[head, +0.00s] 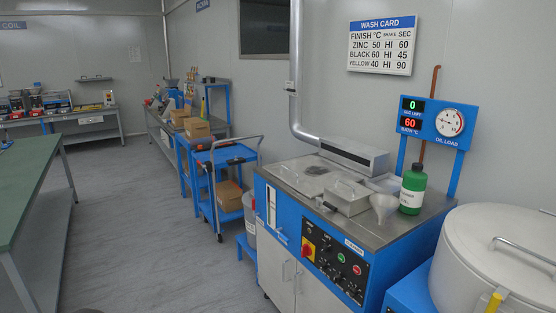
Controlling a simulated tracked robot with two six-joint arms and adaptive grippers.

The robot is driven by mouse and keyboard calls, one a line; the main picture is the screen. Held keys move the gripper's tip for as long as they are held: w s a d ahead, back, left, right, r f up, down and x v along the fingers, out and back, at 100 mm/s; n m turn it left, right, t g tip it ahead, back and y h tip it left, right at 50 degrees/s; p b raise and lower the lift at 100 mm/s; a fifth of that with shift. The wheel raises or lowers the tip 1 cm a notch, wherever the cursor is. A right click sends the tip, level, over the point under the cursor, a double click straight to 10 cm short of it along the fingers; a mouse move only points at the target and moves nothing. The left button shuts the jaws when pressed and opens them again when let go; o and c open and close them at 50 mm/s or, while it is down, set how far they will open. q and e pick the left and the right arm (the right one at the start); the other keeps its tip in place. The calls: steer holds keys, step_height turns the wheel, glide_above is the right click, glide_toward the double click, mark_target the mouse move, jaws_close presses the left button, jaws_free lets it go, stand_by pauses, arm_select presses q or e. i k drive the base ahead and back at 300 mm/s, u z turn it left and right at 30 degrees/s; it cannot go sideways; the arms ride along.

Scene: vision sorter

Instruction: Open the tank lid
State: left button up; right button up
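A blue washing machine (310,250) with a steel top stands right of centre. A grey metal lid (350,197) with a handle sits on its top and looks shut. What lies under the lid is hidden. A large round drum (495,260) at the right edge also has a pale lid with a bar handle, and it looks closed. Neither of my grippers shows in this view.
A display and gauge panel (436,122) rises behind. A blue cart (226,160) with boxes stands left. The floor between it and the green table (25,180) is clear.

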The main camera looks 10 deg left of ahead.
mark_target(308, 175)
steer(key=u, duration=0.4)
steer(key=i, duration=0.8)
steer(key=u, duration=0.75)
steer(key=i, duration=0.95)
steer(key=z, duration=0.5)
